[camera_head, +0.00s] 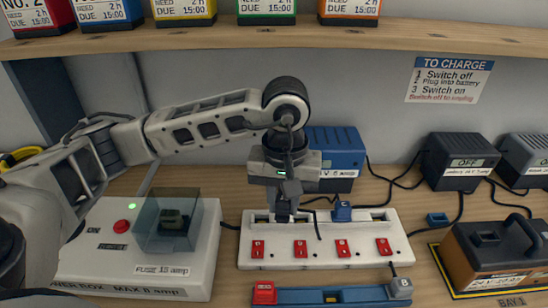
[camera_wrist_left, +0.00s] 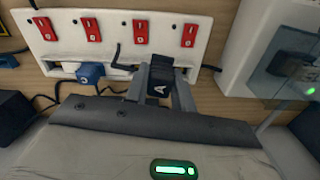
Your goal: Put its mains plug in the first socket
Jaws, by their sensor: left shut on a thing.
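A white socket strip (camera_head: 315,262) with several red switches lies on the bench; it also shows in the left wrist view (camera_wrist_left: 115,38). My left gripper (camera_head: 285,212) is shut on a black plug (camera_wrist_left: 159,88) at the left end of the strip. In the head view the plug is largely hidden by the fingers. It appears over the back edge of the strip, between the first and second switches; I cannot tell whether it touches a socket. A blue plug (camera_head: 342,211) sits in the strip further right. My right gripper is not in view.
A white power box (camera_head: 160,282) with a clear cover stands close on the left. A blue charger (camera_head: 338,152) stands behind the strip. Dark chargers (camera_head: 455,160) and a battery (camera_head: 500,250) are at right. A blue bar (camera_head: 330,295) lies in front. Black cables cross the bench.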

